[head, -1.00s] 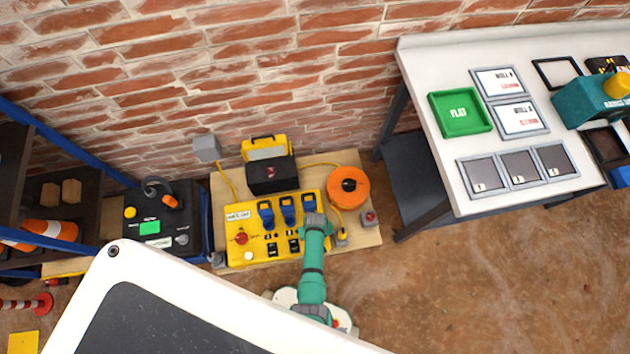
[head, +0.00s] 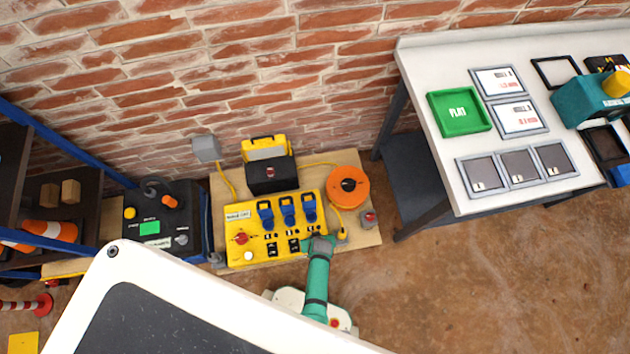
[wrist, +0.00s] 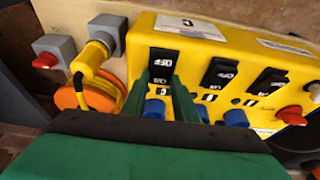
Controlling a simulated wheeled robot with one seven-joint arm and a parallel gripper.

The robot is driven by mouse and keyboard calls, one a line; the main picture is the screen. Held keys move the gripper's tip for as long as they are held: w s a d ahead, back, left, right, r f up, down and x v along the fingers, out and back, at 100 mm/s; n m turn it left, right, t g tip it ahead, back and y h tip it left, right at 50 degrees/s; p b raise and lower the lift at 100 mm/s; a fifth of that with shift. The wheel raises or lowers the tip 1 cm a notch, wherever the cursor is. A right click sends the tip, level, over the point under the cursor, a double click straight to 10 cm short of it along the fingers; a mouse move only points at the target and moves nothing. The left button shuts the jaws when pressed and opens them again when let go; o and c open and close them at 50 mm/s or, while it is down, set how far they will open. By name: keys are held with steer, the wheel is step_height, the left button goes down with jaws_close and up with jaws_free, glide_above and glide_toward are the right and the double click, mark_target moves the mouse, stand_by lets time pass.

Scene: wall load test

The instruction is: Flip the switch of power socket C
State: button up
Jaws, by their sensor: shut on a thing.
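The yellow power box (head: 245,258) lies on a wooden board, with three blue sockets in a row. The rightmost blue socket (head: 309,208) in the head view shows above my gripper (head: 318,241). In the wrist view, my gripper's green fingers (wrist: 160,82) stand at either side of the end black switch (wrist: 163,63), marked OFF, and are shut on it. The matching blue socket (wrist: 155,108) is partly hidden behind the fingers. In the head view my gripper hides this switch. A white label (wrist: 188,24) with a letter that looks like C lies near it.
Two more black switches (wrist: 220,72) (wrist: 268,82) sit beside it, with a red knob (wrist: 292,115) beyond. A yellow plug (wrist: 92,58) and orange cable reel (head: 348,187) are close by. A white bench (head: 430,75) stands at right.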

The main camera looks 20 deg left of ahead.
steer(key=shift+s+t+y, duration=0.2)
steer(key=shift+t+y, duration=0.1)
steer(key=o, duration=1.1)
steer(key=shift+c, duration=0.2)
steer(key=v, duration=1.1)
